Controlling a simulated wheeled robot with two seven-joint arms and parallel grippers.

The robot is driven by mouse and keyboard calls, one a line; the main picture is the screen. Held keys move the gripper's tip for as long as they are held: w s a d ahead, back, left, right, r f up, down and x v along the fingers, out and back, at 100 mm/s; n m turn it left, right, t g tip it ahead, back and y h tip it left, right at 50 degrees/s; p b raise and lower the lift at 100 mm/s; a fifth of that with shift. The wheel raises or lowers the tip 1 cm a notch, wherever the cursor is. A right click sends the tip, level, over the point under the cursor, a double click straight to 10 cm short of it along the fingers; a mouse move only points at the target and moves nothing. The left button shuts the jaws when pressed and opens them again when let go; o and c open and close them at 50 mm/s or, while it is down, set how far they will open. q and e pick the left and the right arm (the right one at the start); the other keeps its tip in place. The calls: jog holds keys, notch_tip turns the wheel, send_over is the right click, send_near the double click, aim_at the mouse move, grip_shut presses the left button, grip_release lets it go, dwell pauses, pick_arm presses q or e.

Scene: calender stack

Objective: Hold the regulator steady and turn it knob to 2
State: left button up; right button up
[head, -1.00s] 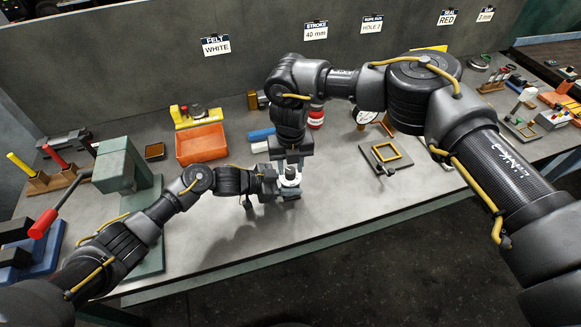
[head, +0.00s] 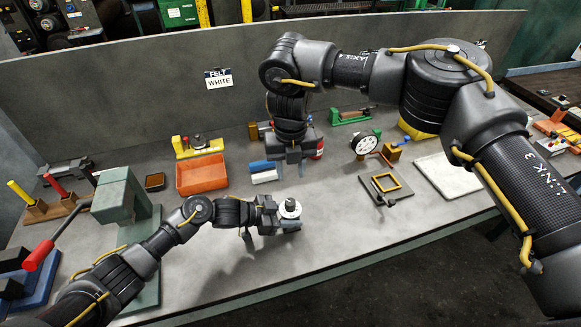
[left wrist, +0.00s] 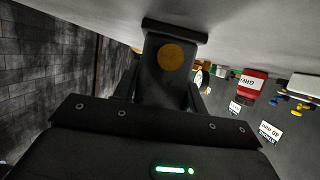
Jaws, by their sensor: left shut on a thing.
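The regulator (head: 291,207) has a pale round dial with a dark knob on top and a grey-blue body. My left gripper (head: 272,216) is shut on the regulator and holds it upright above the table. In the left wrist view, a dark block with a brass-coloured disc (left wrist: 171,56) sits between the fingers. My right gripper (head: 293,165) is above and behind the regulator, apart from the knob; its finger gap is too small to judge. The dial's numbers and pointer are too small to read.
An orange bin (head: 201,175) stands left of the regulator. A blue and a white roll (head: 264,173) lie behind it. The table front is clear.

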pick_arm(q)
jog(key=o, duration=1.4)
jog(key=v, duration=1.2)
jog(key=shift+s+f, duration=0.1)
jog(key=shift+f, duration=0.05)
